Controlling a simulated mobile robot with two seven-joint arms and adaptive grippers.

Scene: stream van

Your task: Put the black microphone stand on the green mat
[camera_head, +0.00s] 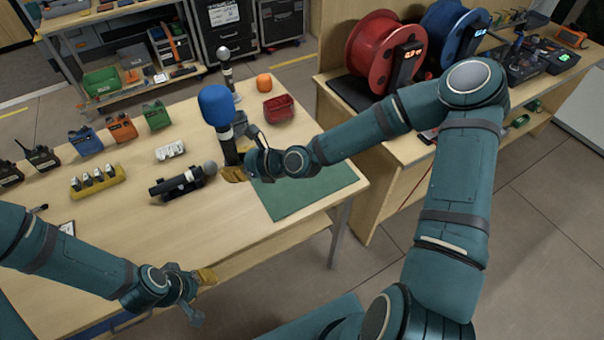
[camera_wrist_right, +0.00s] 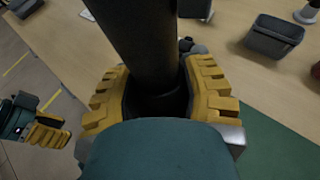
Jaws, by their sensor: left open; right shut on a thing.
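The black microphone stand (camera_head: 229,148), topped by a blue foam head (camera_head: 215,105), is upright at the left of the green mat (camera_head: 310,192). My right gripper (camera_head: 236,174) is shut on its lower part. In the right wrist view the dark shaft (camera_wrist_right: 143,40) runs between the yellow fingers (camera_wrist_right: 160,100); the mat (camera_wrist_right: 275,148) shows at lower right. The stand's foot is hidden, so I cannot tell whether it touches the table. My left gripper (camera_head: 198,292) is open and empty by the table's front edge.
A handheld microphone (camera_head: 183,181) lies left of the mat. Another microphone (camera_head: 226,75) on a stand, a red bin (camera_head: 278,108) and an orange object (camera_head: 264,83) are behind. Coloured packs (camera_head: 122,130) line the table's left. Most of the mat is bare.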

